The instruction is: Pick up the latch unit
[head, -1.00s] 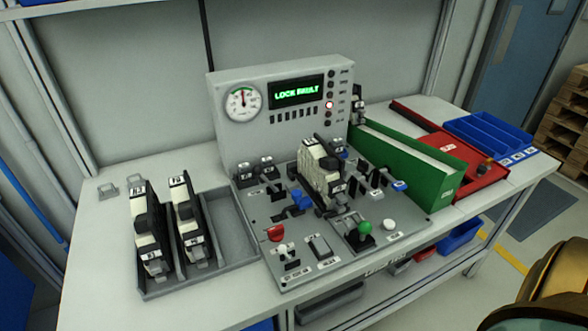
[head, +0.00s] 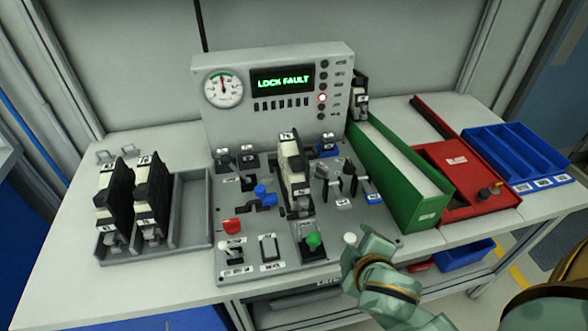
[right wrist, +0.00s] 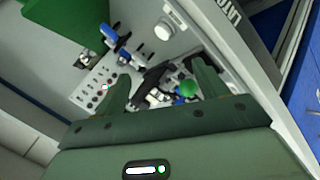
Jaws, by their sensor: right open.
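A latch-like unit (head: 293,165), pale with black sides and white labels, stands upright in the middle of the grey control panel (head: 290,272). Two similar units, a left one (head: 112,200) and a right one (head: 152,200), stand in a grey tray (head: 192,240) at the left. No readable label tells which is the latch unit. My right gripper (head: 355,252) is at the panel's front right corner, apart from the middle unit. In the right wrist view its jaws (right wrist: 161,82) are open, with dark panel parts beyond them. My left gripper is not in view.
The panel carries a green knob (head: 314,241), a red knob (head: 231,226), blue levers (head: 263,196) and a screen (head: 283,79) reading LOCK FAULT. A green bin (head: 400,187), a red tray (head: 478,205) and a blue tray (head: 520,160) stand to the right.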

